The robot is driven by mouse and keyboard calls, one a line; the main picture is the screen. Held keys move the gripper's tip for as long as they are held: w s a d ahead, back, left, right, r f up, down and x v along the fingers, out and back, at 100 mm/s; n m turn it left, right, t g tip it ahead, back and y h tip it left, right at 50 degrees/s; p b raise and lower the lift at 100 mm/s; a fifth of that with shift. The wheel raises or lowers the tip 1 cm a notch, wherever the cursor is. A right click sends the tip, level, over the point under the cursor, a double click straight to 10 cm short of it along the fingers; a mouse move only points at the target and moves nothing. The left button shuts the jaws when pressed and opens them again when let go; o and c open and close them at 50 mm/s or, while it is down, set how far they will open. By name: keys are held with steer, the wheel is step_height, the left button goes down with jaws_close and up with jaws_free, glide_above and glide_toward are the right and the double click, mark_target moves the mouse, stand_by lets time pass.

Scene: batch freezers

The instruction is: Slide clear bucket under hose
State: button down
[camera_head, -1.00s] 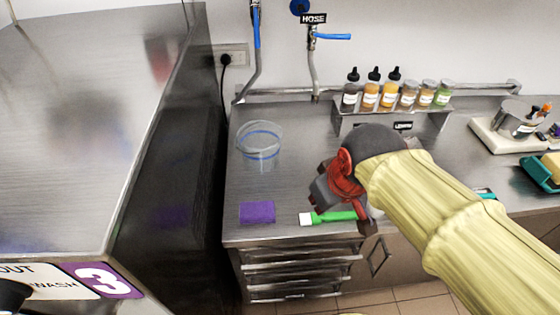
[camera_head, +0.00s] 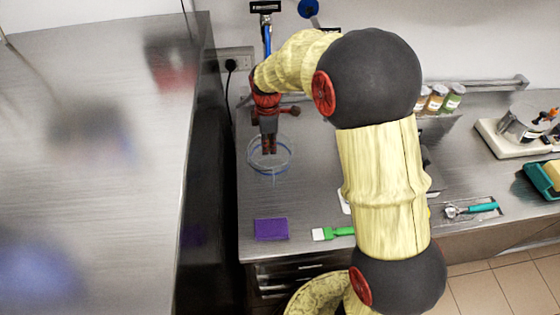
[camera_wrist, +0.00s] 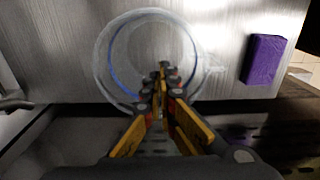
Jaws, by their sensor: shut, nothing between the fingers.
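The clear bucket (camera_head: 284,160) with a blue band stands upright on the steel counter near its left end. In the wrist view its round rim (camera_wrist: 103,58) is seen from above. My gripper (camera_head: 270,152) points down over the bucket, its fingers shut and empty. In the wrist view the fingertips (camera_wrist: 163,70) overlap the bucket's opening; how deep they reach is hard to tell. A hose pipe with a blue part (camera_head: 267,38) is on the wall behind, above the bucket. The rest of the hose area is hidden behind my arm.
A purple sponge (camera_head: 271,229) lies in front of the bucket, and it also shows in the wrist view (camera_wrist: 264,60). A green-handled brush (camera_head: 333,233) lies to its right. A dark gap separates the counter from the left table (camera_head: 110,150).

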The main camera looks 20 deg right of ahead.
mark_target(299, 169)
steer(key=shift+n, duration=0.3)
steer(key=f+b, duration=0.1)
steer(key=f, duration=1)
steer(key=shift+w+f+b, duration=0.2)
steer(key=shift+f+b, duration=0.2)
steer(key=d, duration=0.3)
steer(key=shift+s+d+r, duration=0.1)
steer(key=shift+s+r, duration=0.05)
steer(key=shift+s, duration=0.05)
steer(key=shift+d, duration=0.3)
steer(key=d, duration=0.5)
steer(key=s+d, duration=0.1)
steer(key=d, duration=0.1)
steer(key=shift+d+p, duration=0.2)
steer(key=shift+p, duration=0.2)
